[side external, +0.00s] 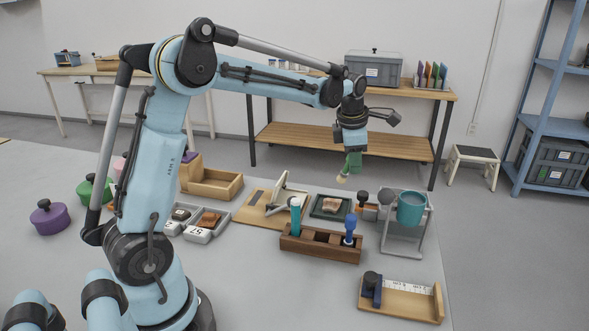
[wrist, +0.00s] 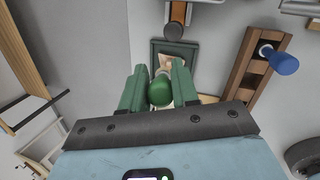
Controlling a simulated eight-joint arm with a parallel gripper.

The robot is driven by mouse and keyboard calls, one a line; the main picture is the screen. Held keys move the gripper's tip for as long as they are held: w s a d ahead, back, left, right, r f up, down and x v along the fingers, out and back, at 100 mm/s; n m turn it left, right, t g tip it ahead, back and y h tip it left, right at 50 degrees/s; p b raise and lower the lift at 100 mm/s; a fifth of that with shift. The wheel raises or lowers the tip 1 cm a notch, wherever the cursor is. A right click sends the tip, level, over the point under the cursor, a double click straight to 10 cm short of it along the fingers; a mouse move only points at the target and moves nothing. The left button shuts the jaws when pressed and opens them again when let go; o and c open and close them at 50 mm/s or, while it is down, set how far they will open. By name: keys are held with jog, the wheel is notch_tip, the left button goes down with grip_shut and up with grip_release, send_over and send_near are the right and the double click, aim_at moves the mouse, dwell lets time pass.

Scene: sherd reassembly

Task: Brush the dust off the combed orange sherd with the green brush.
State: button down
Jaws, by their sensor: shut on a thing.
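My gripper (side external: 352,160) is shut on the green brush (wrist: 160,92), whose round green end shows between the fingers in the wrist view. In the side view the brush's pale bristles (side external: 341,179) point down, in the air above the dark green tray (side external: 317,214). An orange-brown sherd (side external: 331,205) lies in that tray; its combing and dust are too small to make out. In the wrist view the tray (wrist: 158,46) lies beyond the fingers, and the brush partly hides the pale-looking sherd (wrist: 173,61). The bristles are apart from the sherd.
A wooden rack (side external: 320,248) with a teal tool and a blue-handled tool stands in front of the tray. A teal cup (side external: 411,208) on a grey stand is to the right. Grey trays (side external: 200,235) with other sherds lie left. A wooden gauge (side external: 400,300) lies front right.

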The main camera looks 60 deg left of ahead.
aim_at(339, 179)
jog(key=shift+r, duration=1.5)
jog(key=shift+a, duration=0.1)
jog(key=shift+s+a+f, duration=0.4)
jog(key=shift+f, duration=0.85)
jog(key=shift+s+a+f, duration=0.4)
jog(key=shift+s+f, duration=0.05)
jog(key=shift+f, duration=0.75)
jog(key=shift+s+a+f, duration=0.4)
jog(key=shift+f, duration=0.85)
jog(key=shift+f, duration=0.8)
